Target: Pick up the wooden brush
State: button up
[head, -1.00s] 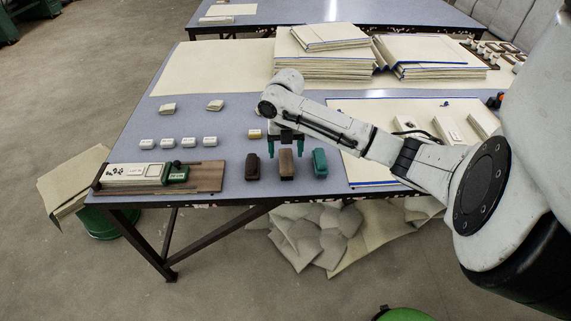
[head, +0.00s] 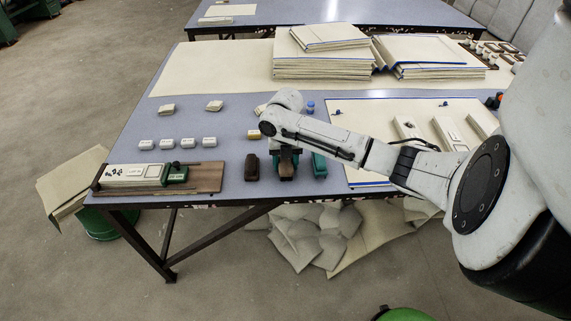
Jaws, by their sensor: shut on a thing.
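The wooden brush (head: 286,172) is a brown block near the front edge of the blue-grey table, the middle one of three small blocks. My gripper (head: 287,157) is lowered over it with teal fingers on either side, and it is shut on the brush. The brush's upper part is partly hidden by the fingers and wrist. It appears to be at table height; I cannot tell whether it is lifted at all.
A dark brown block (head: 251,167) stands just left of the brush, and a green block (head: 319,166) stands close on the right. The table's front edge is near.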

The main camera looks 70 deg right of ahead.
jog(key=c, duration=0.4)
jog(key=shift+c, duration=0.2)
jog(key=shift+r, duration=0.1)
jog(key=shift+r, duration=0.4)
notch_tip(320, 180, up, 2)
jog(key=shift+r, duration=0.15)
jog(key=s+a+r, duration=0.6)
jog(key=s+r, duration=0.3)
jog(key=s, duration=0.3)
jog(key=shift+s+r, duration=0.3)
jog(key=shift+r, duration=0.05)
